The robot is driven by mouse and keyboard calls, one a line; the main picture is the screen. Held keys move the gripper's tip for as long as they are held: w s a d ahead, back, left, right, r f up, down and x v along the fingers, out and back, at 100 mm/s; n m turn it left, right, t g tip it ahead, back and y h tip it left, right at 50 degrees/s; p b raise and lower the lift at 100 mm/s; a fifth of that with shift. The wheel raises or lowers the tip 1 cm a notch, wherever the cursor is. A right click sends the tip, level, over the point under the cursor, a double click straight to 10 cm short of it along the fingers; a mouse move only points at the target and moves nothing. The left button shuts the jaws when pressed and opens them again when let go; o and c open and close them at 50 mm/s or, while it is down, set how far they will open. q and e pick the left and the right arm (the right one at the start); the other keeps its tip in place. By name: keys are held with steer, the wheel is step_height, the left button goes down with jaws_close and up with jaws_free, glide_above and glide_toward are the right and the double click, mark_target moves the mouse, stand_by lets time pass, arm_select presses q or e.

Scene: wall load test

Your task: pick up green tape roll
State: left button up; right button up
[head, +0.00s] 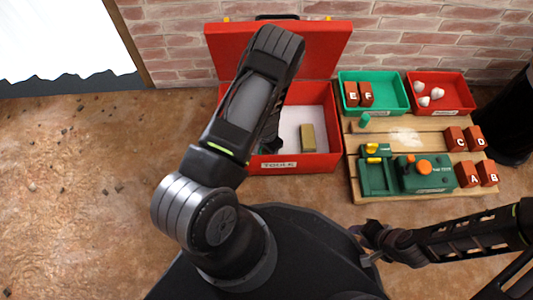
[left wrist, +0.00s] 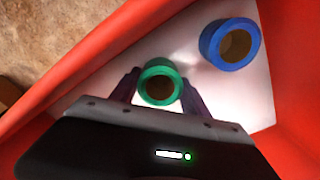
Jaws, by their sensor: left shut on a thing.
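A green tape roll (left wrist: 160,67) sits between the two fingers of my left gripper (left wrist: 160,90) in the left wrist view. The gripper is shut on it, with a finger against each side. The roll is over the white floor of the red toolbox (head: 318,162). In the head view my left arm reaches down into the toolbox and hides the roll. My right gripper (head: 369,243) is beside my dark base in the head view, low and apart from the toolbox. I cannot tell whether its fingers are apart.
A blue tape roll (left wrist: 207,42) stands close by inside the toolbox. A tan block (head: 308,138) is there too. Red walls surround the left gripper. A wooden board (head: 405,135) with a green device (head: 425,178), lettered red blocks and green and red bins lies to the right.

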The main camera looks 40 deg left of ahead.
arm_select(q)
steer(key=shift+c, duration=1.2)
steer(key=shift+r, duration=0.15)
step_height(320, 180, up, 10)
steer(key=p, duration=0.4)
steer(key=shift+p, duration=0.35)
